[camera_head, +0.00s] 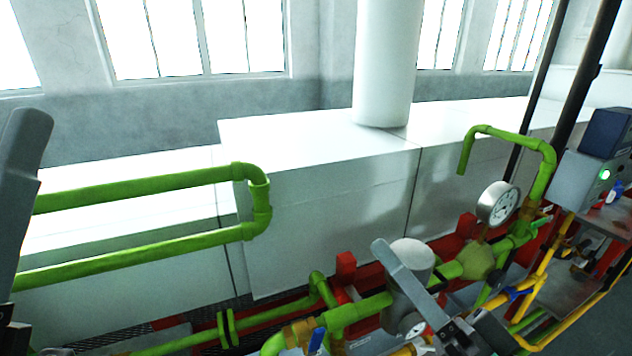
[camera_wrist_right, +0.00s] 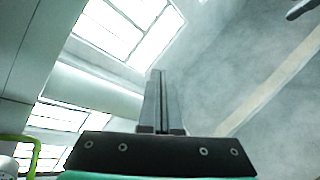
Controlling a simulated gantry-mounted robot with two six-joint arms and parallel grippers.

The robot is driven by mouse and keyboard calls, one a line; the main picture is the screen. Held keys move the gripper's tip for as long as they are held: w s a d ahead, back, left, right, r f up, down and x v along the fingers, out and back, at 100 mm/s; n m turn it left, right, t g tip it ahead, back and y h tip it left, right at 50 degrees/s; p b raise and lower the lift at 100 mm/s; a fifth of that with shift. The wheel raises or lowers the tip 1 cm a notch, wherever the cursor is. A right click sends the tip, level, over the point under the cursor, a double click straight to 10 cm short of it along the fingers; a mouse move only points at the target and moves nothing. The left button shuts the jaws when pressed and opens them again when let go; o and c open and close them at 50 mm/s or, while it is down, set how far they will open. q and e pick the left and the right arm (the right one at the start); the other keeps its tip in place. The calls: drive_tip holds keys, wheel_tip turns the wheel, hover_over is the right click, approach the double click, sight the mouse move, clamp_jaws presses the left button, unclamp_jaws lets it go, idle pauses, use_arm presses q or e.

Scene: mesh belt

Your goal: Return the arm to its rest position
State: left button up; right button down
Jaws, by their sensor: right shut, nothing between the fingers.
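My right gripper (camera_head: 382,248) is in the lower middle of the head view, a grey finger shape slanting up and left in front of the pipework. In the right wrist view, its two grey fingers (camera_wrist_right: 158,75) lie together with nothing between them. They point up towards bright windows and the ceiling. My left gripper (camera_head: 28,125) shows only as a grey part at the left edge of the head view. Its fingers cannot be told apart there. Most of both arms is outside the head view.
Green pipes (camera_head: 150,185) run across the left and lower middle. A round pressure gauge (camera_head: 498,203) and a grey box with a green light (camera_head: 585,178) stand at the right. A white pillar (camera_head: 385,65) and pale metal casings (camera_head: 325,215) stand behind. Yellow pipes (camera_head: 540,285) lie lower right.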

drive_tip(key=s+d+r+n+t+h, duration=0.2)
drive_tip(key=s+d+r+t+h, duration=0.3)
drive_tip(key=r, duration=0.3)
drive_tip(key=s+d+r+n+t+h, duration=0.1)
drive_tip(key=s+d+r+t+h, duration=0.35)
drive_tip(key=r+h, duration=0.3)
wheel_tip(320, 180, up, 36)
drive_tip(key=w+y+p, duration=0.1)
drive_tip(key=p, duration=3.5)
drive_tip(key=shift+r+n+g, duration=0.2)
drive_tip(key=shift+n+g, duration=0.15)
drive_tip(key=shift+n, duration=0.05)
drive_tip(key=shift+y, duration=0.25)
